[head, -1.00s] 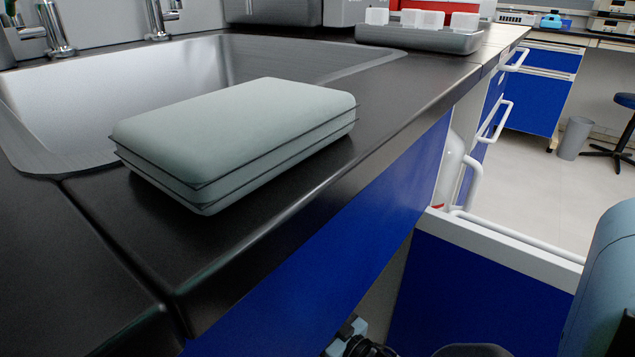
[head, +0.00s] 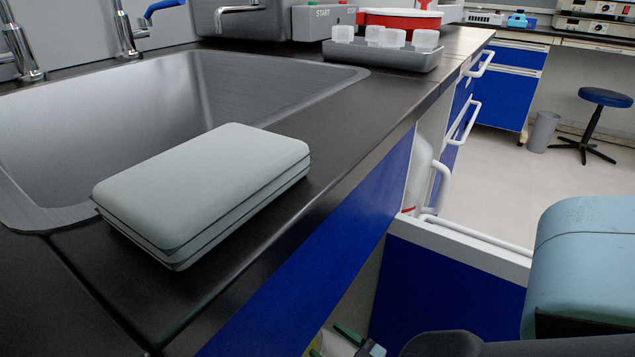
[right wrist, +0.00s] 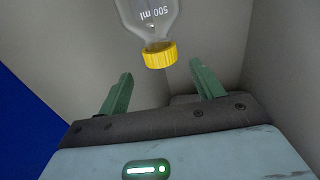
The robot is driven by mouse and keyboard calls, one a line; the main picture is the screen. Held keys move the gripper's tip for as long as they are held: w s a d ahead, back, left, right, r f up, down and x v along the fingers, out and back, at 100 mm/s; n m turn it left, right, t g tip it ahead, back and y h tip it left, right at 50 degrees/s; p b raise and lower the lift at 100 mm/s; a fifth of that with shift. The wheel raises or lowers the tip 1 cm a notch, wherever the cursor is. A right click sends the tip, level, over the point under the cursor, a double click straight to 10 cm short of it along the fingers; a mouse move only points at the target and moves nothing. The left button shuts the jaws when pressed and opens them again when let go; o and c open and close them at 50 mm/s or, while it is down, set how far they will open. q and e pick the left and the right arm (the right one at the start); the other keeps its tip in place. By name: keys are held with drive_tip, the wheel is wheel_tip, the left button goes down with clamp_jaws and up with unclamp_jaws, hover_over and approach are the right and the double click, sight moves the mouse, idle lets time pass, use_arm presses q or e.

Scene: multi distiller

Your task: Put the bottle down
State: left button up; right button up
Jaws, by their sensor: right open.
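In the right wrist view, a clear bottle (right wrist: 150,14) marked "500 ml" has a yellow screw cap (right wrist: 160,56) pointing toward my right gripper. My right gripper (right wrist: 161,74) is open and empty, with its green fingers spread on either side and a gap to the cap. The bottle's far end is out of the frame. Grey walls surround it. In the head view, my right gripper (head: 332,341) shows only in part at the bottom edge, below the counter, with a small yellow piece beside it. My left gripper is not in view.
The open blue drawer front (head: 440,280) with a white handle is close by my right arm. A grey-green block (head: 205,185) lies on the black counter (head: 330,125) by the sink (head: 150,95). A tray (head: 385,53) with white pieces stands at the back.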

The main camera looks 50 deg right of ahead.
drive_tip(key=shift+s, duration=1)
